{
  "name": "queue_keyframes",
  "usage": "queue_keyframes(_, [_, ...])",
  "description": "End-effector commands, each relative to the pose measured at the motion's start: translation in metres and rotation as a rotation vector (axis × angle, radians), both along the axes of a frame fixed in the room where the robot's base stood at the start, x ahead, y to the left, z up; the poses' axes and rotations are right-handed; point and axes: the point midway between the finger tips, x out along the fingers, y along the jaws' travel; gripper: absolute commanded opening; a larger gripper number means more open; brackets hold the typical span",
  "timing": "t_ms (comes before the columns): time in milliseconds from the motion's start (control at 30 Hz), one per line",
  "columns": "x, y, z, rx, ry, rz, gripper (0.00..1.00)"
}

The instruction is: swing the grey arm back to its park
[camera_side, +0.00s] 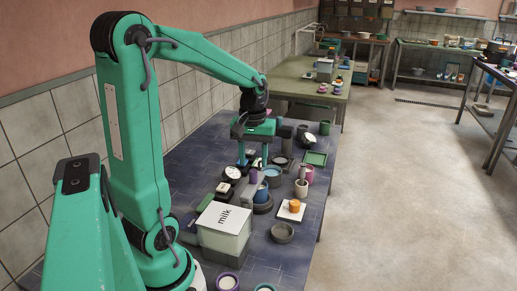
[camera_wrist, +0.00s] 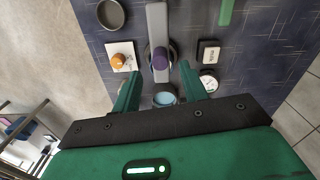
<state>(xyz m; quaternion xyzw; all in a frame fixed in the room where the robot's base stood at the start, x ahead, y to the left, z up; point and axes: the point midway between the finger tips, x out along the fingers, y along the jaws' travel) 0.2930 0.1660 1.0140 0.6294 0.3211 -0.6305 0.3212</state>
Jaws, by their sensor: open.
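The grey arm (camera_wrist: 157,25) is a flat bar running down from the top edge in the wrist view, with a purple knob (camera_wrist: 160,58) near its lower end. In the side view the purple knob (camera_side: 253,176) stands behind the milk box, and the bar itself is hard to make out. My gripper (camera_side: 252,162) is open and points down over the dark blue table. In the wrist view my gripper (camera_wrist: 159,72) has its two green fingers apart, with the knob just beyond the gap between their tips. I cannot tell how high the fingers are above it.
A white milk box (camera_side: 223,228) stands in front. A blue-topped bowl (camera_wrist: 165,97) shows between my fingers. An orange cup (camera_wrist: 119,60) on a white tile, a dark bowl (camera_wrist: 111,14) and a white dial (camera_wrist: 208,83) are nearby. The table is crowded.

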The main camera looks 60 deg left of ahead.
Motion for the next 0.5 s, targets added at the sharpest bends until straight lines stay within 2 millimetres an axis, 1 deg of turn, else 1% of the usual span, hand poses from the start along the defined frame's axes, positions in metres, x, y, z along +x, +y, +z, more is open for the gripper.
queue_keyframes(33, [-0.001,0.000,-0.007,-0.002,0.004,0.000,0.43])
queue_keyframes(300, [-0.001,0.000,-0.039,-0.002,0.003,0.000,0.43])
queue_keyframes(500, [0.000,0.000,-0.052,-0.001,0.001,-0.001,0.43])
